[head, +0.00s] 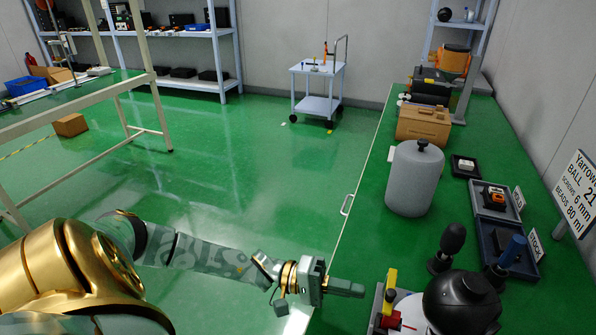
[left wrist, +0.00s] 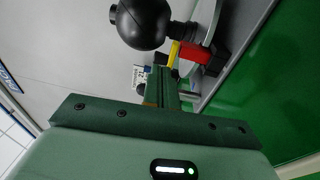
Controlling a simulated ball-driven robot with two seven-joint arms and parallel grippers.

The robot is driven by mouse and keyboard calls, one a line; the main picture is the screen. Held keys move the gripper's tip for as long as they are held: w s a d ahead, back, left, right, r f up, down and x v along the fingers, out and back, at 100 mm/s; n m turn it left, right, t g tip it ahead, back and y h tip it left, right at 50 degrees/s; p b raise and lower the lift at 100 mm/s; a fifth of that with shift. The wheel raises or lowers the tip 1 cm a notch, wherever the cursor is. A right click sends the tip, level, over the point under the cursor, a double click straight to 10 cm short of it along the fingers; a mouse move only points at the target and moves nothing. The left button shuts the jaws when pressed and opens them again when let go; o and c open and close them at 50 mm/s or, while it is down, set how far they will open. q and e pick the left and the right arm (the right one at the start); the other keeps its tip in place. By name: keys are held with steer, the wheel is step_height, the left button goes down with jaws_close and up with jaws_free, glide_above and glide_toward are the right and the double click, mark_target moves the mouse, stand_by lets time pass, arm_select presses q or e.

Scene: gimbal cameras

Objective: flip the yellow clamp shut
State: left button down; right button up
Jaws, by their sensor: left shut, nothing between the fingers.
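The yellow clamp (head: 390,284) stands upright at the near end of the green bench, with a red block (head: 389,320) just below it. My left gripper (head: 358,290) is shut and empty, its fingertips pointing right, just left of the clamp. In the left wrist view the yellow clamp (left wrist: 173,54) shows beyond the fingers (left wrist: 162,88), beside the red part (left wrist: 201,57). I cannot tell whether the fingers touch the clamp. A black ball (head: 461,304) sits right of the clamp. My right gripper is out of view.
Behind the ball stand a black knob (head: 452,240) and a blue-handled tool (head: 510,252). A grey cylinder (head: 415,178) stands farther along the bench. Dark trays (head: 511,208) and a sign (head: 574,194) are at the right. The bench's left edge is beside my gripper; open floor lies left.

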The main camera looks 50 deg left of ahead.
arm_select(q)
steer(key=v, duration=1.2)
steer(key=shift+a, duration=0.3)
steer(key=shift+s, duration=0.1)
